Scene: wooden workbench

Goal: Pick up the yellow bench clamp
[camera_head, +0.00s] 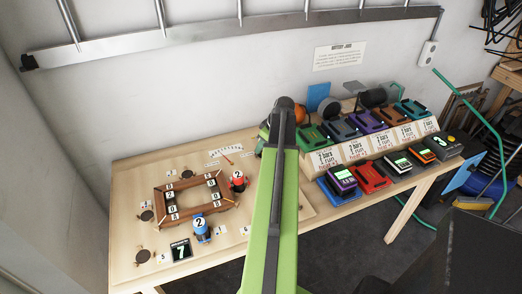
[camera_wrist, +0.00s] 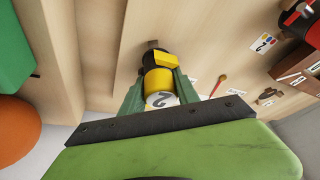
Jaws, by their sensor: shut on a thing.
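The yellow bench clamp (camera_wrist: 158,80) shows in the wrist view as a yellow and black body with a round white face marked 2. My gripper (camera_wrist: 160,92) is shut on it, with one green finger on each side. The clamp's dark far end points toward the top of the picture, over pale wood. I cannot tell whether it touches the bench. In the head view my green arm hides the clamp and most of the gripper.
A red clamp (camera_head: 238,181) and a blue clamp (camera_head: 201,230) stand at a wooden frame (camera_head: 160,204) on the workbench (camera_head: 135,172). Several battery packs and chargers (camera_head: 372,178) crowd the right side, with price cards (camera_head: 327,160).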

